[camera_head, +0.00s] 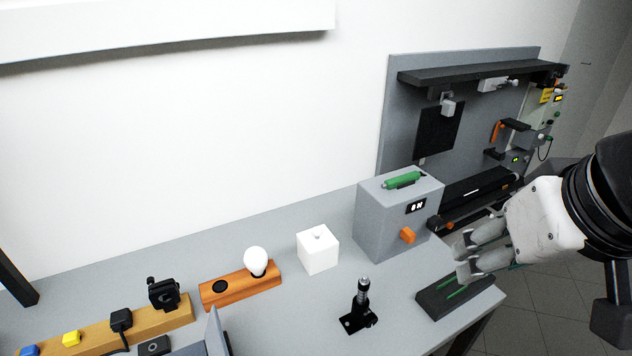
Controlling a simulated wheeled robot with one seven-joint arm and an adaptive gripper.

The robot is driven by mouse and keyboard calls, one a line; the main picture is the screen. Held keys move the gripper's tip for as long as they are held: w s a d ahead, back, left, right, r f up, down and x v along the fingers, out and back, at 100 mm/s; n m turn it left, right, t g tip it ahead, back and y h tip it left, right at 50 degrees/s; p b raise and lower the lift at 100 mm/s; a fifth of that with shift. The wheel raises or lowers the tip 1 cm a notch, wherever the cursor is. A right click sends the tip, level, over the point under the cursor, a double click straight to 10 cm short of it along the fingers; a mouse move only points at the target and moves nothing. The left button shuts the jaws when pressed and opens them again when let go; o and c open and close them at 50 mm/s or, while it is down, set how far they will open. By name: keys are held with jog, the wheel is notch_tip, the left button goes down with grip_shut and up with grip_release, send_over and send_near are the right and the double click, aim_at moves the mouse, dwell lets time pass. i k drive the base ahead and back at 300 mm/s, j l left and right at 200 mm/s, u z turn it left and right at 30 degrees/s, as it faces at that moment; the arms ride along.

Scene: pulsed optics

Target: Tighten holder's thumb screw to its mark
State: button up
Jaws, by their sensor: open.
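A black post holder (359,308) stands upright on the grey table, right of the picture's middle, on a small black base. A short silver-topped post (363,285) sticks up from it. Its thumb screw and mark are too small to make out. My gripper (462,262) is open at the right, its pale rounded fingers pointing left. It is to the right of the holder and apart from it, with nothing seen between the fingers.
A dark tray with green strips (452,297) lies below my gripper at the table's right edge. A grey box (377,225) with an orange knob (407,235) stands behind the holder. A white cube (318,252) and an orange block with a bulb (240,290) stand left.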

aim_at(369, 319)
jog(key=l+u, duration=0.1)
jog(key=u, duration=0.3)
jog(key=i+l+u, duration=0.15)
jog(key=k+l+u, duration=0.2)
jog(key=l, duration=0.15)
jog(key=k+l+u, duration=0.2)
jog(key=i+l, duration=0.1)
